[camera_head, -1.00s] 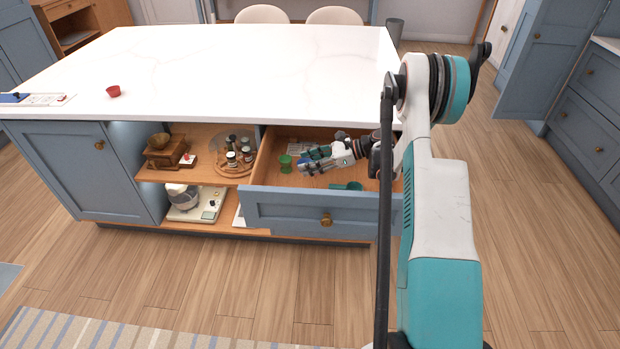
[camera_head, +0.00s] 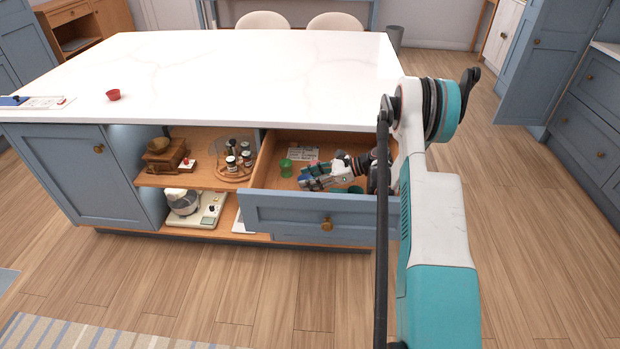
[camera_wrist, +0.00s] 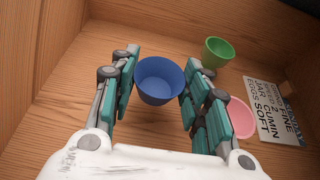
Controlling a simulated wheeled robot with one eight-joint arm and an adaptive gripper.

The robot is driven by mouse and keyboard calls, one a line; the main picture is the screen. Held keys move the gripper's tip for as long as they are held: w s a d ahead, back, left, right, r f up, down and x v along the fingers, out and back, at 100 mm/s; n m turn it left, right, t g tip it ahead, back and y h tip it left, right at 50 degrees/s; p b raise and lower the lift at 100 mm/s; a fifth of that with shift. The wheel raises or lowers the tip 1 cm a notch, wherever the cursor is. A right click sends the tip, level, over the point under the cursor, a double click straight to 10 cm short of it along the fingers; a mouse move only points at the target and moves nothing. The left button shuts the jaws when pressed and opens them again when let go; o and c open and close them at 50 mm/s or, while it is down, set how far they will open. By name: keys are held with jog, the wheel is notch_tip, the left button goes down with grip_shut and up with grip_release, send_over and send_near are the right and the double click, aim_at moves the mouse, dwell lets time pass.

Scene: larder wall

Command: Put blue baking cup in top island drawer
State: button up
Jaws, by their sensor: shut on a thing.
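The blue baking cup (camera_wrist: 159,82) is between my gripper's fingers (camera_wrist: 160,85) in the wrist view, upright, with the wooden drawer floor below it. My gripper is shut on the cup. In the head view my gripper (camera_head: 308,180) is inside the open top island drawer (camera_head: 290,212), low behind its blue front. The cup is small there and hard to make out. Whether it touches the drawer floor I cannot tell.
A green cup (camera_wrist: 218,52), a pink cup (camera_wrist: 240,117) and a printed card (camera_wrist: 272,110) lie in the drawer. A red cup (camera_head: 113,95) stands on the white countertop (camera_head: 230,70).

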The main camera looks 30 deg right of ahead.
jog(key=shift+f, duration=0.3)
jog(key=o, duration=0.9)
jog(key=shift+r, duration=0.25)
jog(key=shift+r+p+v, duration=0.15)
jog(key=shift+p+v, duration=0.75)
jog(key=shift+v, duration=2.15)
jog(key=shift+r+p+v, duration=0.15)
jog(key=shift+p+v, duration=0.75)
jog(key=shift+v, duration=2.15)
